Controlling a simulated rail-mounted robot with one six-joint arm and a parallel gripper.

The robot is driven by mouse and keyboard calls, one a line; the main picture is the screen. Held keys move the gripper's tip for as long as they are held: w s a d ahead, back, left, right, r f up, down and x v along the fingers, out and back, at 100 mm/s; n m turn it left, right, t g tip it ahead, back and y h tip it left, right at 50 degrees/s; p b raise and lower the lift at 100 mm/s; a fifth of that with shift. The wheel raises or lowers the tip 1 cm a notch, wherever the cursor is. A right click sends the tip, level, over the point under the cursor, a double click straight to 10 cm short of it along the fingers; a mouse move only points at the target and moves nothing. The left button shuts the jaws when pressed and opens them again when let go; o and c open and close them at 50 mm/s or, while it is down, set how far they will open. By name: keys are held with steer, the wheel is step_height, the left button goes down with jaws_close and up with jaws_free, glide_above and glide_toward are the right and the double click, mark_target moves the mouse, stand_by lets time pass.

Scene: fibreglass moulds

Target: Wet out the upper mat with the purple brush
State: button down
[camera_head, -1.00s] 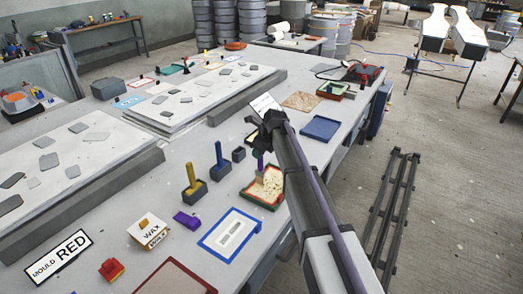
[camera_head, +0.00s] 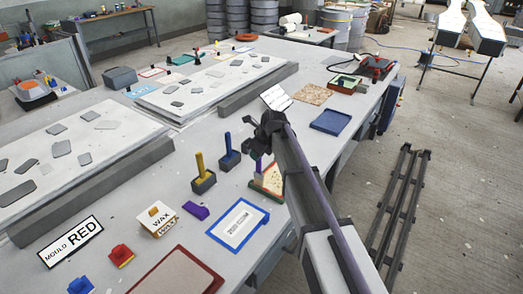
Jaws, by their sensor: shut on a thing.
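My gripper (camera_head: 262,140) is shut on the purple brush (camera_head: 258,164), of which only a short purple piece shows below the jaws. The brush hangs over the upper left of a small tray (camera_head: 263,192) with green and red edges. A cream mat (camera_head: 270,179) lies in this tray. My arm hides the tray's right side. I cannot tell whether the bristles touch the mat, how wet it is, or whether another mat lies under it.
Left of the tray stand a yellow brush (camera_head: 200,165) and a blue brush (camera_head: 228,145) in holders. A blue-framed panel (camera_head: 238,228), purple block (camera_head: 196,211) and wax box (camera_head: 158,220) lie nearer. A blue tray (camera_head: 330,122) lies beyond my arm. Long grey moulds (camera_head: 90,145) fill the left.

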steer(key=shift+f, duration=0.15)
steer(key=shift+w+d, duration=4.65)
steer(key=shift+w, duration=0.95)
steer(key=shift+s+d, duration=1.4)
steer(key=shift+d, duration=0.25)
steer(key=shift+s+a, duration=4.75)
steer(key=shift+s, duration=0.8)
steer(key=w+d, duration=0.9)
steer(key=w, duration=0.2)
steer(key=shift+d, duration=0.2)
steer(key=shift+w, duration=0.1)
